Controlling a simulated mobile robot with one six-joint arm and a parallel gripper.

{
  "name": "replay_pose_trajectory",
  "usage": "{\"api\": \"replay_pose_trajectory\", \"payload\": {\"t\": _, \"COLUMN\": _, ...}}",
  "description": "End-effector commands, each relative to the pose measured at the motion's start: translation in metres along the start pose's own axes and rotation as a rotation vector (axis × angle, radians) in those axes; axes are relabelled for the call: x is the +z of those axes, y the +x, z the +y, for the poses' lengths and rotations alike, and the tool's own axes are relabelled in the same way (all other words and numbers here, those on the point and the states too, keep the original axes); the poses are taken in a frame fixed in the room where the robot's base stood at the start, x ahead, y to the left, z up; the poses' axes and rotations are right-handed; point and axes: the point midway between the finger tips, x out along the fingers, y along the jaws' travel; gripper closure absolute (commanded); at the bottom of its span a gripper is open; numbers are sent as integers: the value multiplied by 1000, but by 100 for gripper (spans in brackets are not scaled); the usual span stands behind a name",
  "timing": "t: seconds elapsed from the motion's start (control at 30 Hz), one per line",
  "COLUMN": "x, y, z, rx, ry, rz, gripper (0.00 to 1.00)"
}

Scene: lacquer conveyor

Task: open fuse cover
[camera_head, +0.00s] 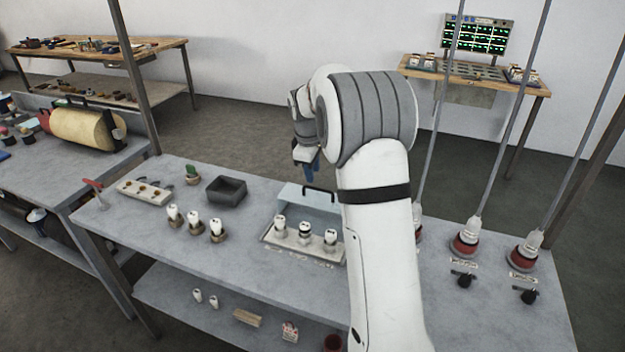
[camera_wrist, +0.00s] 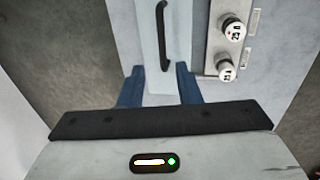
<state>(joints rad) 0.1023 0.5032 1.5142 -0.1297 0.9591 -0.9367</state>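The fuse cover (camera_head: 300,196) is a pale blue panel with a black bar handle (camera_head: 320,190). My gripper (camera_head: 312,168) is above and behind the cover. In the wrist view my gripper's blue fingers (camera_wrist: 160,80) are spread apart either side of the panel's lower end in the picture. Contact cannot be told.
Red-based fixtures with rods (camera_head: 465,240) rise at the right. My arm hides part of the bench.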

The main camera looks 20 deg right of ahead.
Motion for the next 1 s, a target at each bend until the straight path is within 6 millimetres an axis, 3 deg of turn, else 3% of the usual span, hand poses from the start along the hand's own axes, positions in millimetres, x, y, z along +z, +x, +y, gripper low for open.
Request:
{"api": "replay_pose_trajectory", "payload": {"t": 0.23, "x": -1, "y": -26, "z": 0, "rx": 0, "ry": -2, "rz": 1, "gripper": 69}}
{"api": "replay_pose_trajectory", "payload": {"t": 0.8, "x": 0, "y": -31, "z": -2, "rx": 1, "ry": 4, "rz": 2, "gripper": 69}}
{"api": "replay_pose_trajectory", "payload": {"t": 0.87, "x": 4, "y": -43, "z": -13, "rx": 2, "ry": 37, "rz": 9, "gripper": 69}}
{"api": "replay_pose_trajectory", "payload": {"t": 1.0, "x": 22, "y": -75, "z": -54, "rx": 2, "ry": 160, "rz": 33, "gripper": 69}}
